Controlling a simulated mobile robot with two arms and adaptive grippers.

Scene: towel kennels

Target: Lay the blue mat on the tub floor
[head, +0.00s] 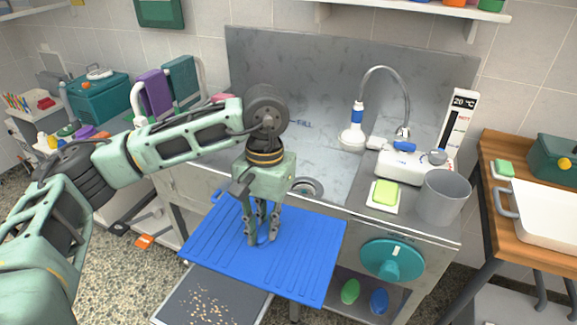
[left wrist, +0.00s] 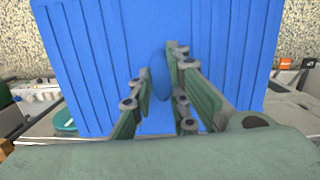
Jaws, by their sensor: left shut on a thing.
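The blue mat (head: 310,255) is a flat ribbed sheet, held level in front of the steel tub. My left gripper (head: 262,238) comes down from above and is shut on a raised blue grip at the mat's middle. In the left wrist view the mat (left wrist: 80,60) fills most of the picture, and the fingers (left wrist: 160,95) close around the grip. The tub (head: 330,165) is behind the mat, with its drain (head: 307,187) visible. The mat hides part of the tub's front. My right gripper is not in view.
A curved faucet (head: 385,75), a shower head (head: 352,135), a grey cup (head: 443,195) and a green sponge (head: 385,193) are at the tub's right. A teal knob (head: 392,258) is on its front. A dark tray with crumbs (head: 210,302) is below the mat. A wooden table (head: 500,145) stands right.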

